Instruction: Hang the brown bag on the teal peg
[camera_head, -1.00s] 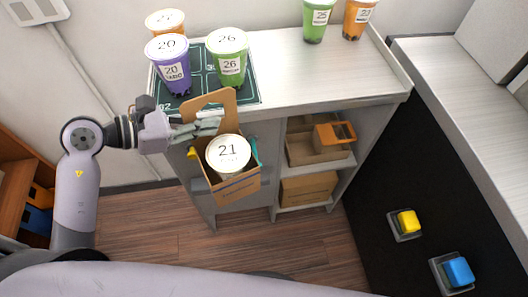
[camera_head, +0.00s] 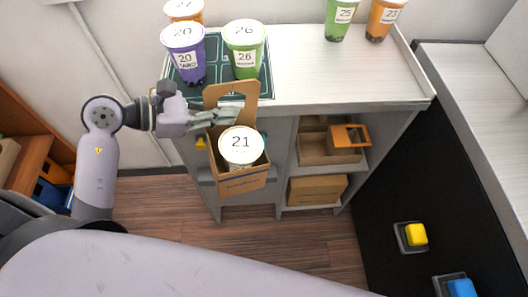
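The brown bag (camera_head: 243,184) is an open-topped cardboard carrier with a tall handle. It hangs upright in front of the cabinet, below the counter edge. A white-lidded cup marked 21 (camera_head: 241,145) sits inside it. My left gripper (camera_head: 228,118) reaches in from the left, its fingers closed at the handle just above the cup. The bag hides part of the cabinet front. A yellow peg (camera_head: 200,143) shows just left of the bag. My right gripper is out of view.
Cups marked 20 (camera_head: 184,52) and 26 (camera_head: 245,48) stand on a dark green mat (camera_head: 203,91) above the bag. More cups stand at the counter's back right. Shelves (camera_head: 321,170) right of the bag hold cardboard boxes. Yellow (camera_head: 416,234) and blue (camera_head: 461,288) buttons sit at lower right.

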